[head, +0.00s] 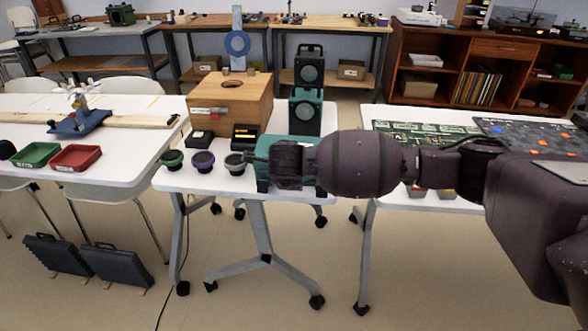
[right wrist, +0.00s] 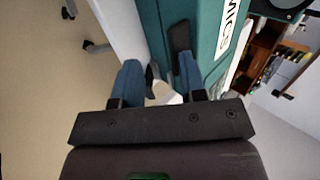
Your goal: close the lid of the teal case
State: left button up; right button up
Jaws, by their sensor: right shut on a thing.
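The teal case (head: 275,147) stands at the front of the middle white table, partly hidden behind my right gripper. An upright teal panel with a dark round shape (head: 306,113) rises behind it; I cannot tell whether this is its lid. In the right wrist view the case (right wrist: 207,45) shows a teal wall with white "MICS" lettering and a black part. My right gripper (head: 262,160) reaches in from the right to the case's front. Its blue fingers (right wrist: 160,82) are shut on part of the case; which part is unclear. My left gripper is not in view.
A wooden box (head: 230,98) stands behind left of the case. A black speaker-like box (head: 309,66) stands behind. Another table with boards (head: 425,135) is at right.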

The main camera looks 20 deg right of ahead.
jog(key=p+v, duration=0.2)
jog(key=v, duration=0.8)
jog(key=shift+w, duration=0.2)
jog(key=shift+r, duration=0.15)
